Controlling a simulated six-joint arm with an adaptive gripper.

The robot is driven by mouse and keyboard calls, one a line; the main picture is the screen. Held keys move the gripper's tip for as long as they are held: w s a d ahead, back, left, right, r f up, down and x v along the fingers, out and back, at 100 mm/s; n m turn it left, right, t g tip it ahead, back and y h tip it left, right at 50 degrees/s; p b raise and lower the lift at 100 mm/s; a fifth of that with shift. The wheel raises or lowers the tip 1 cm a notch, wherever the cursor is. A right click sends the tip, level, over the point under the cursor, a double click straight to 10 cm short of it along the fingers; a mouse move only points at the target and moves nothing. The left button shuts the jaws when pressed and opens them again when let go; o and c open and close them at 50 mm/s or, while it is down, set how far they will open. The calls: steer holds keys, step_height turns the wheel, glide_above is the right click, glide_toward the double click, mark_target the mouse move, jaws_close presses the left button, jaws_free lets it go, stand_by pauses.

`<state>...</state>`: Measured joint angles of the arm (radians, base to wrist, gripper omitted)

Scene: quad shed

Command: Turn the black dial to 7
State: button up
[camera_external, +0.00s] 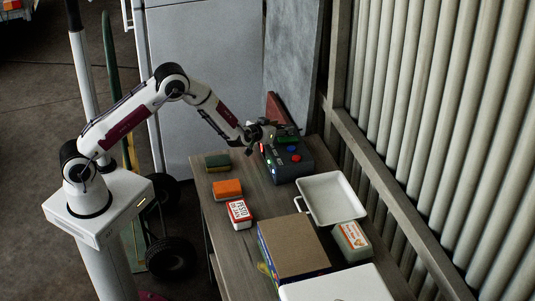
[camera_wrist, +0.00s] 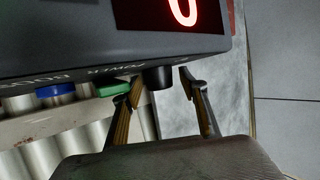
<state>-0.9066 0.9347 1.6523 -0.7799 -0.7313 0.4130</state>
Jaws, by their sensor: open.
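The black dial (camera_wrist: 157,78) sticks out from the dark control box (camera_wrist: 60,45) in the wrist view. My gripper (camera_wrist: 163,84) is open, with one finger on each side of the dial and a visible gap on the right. Contact on the left cannot be told. Part of a red lit digit (camera_wrist: 183,10) shows on the box's display, cut off by the top edge; its value is not certain. In the external view my gripper (camera_external: 265,131) is at the back of the control box (camera_external: 292,170), and the dial is hidden.
The box carries a red button (camera_external: 292,148), a blue button (camera_wrist: 55,90) and a green part (camera_wrist: 115,89). A white tray (camera_external: 335,222), sponges, an orange block (camera_external: 227,189), a red-and-white box (camera_external: 239,213) and a cardboard-topped box (camera_external: 291,245) sit on the table. A corrugated wall is at right.

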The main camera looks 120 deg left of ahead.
steer(key=c, duration=1.1)
steer(key=shift+a+r+n+g, duration=0.1)
steer(key=shift+r+n+g, duration=0.05)
steer(key=shift+n+g, duration=0.55)
steer(key=shift+a+r+n+g, duration=0.1)
steer(key=shift+n+g, duration=0.5)
steer(key=shift+g, duration=0.1)
steer(key=shift+n+g, duration=0.9)
steer(key=shift+g, duration=0.1)
steer(key=shift+d+f+g, duration=0.1)
steer(key=shift+g, duration=0.2)
steer(key=o, duration=1.1)
steer(key=shift+d+f, duration=0.1)
